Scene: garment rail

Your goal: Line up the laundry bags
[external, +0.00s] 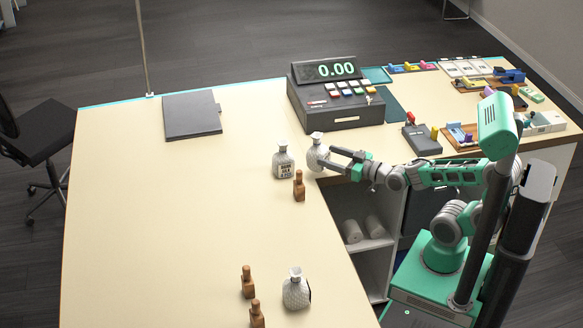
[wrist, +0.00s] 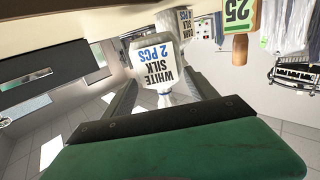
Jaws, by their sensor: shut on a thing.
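My gripper (external: 335,159) is shut on a white laundry bag (external: 316,151) with a tied neck, near the counter's inner edge. In the wrist view this bag (wrist: 158,70) sits between the fingers (wrist: 160,98), its label reading "WHITE SILK 2 PCS" upside down. I cannot tell if it touches the counter. A second white bag (external: 283,161) with a dark-lettered label stands just left of it; a bag like it shows behind in the wrist view (wrist: 185,24). A third, textured white bag (external: 296,289) stands at the front of the counter.
A wooden peg (external: 299,186) stands just in front of the second bag. Two more pegs (external: 248,281) (external: 257,314) stand left of the third bag. A cash register (external: 335,96) is behind my gripper. A dark flat pad (external: 192,115) lies back left. The counter's middle left is clear.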

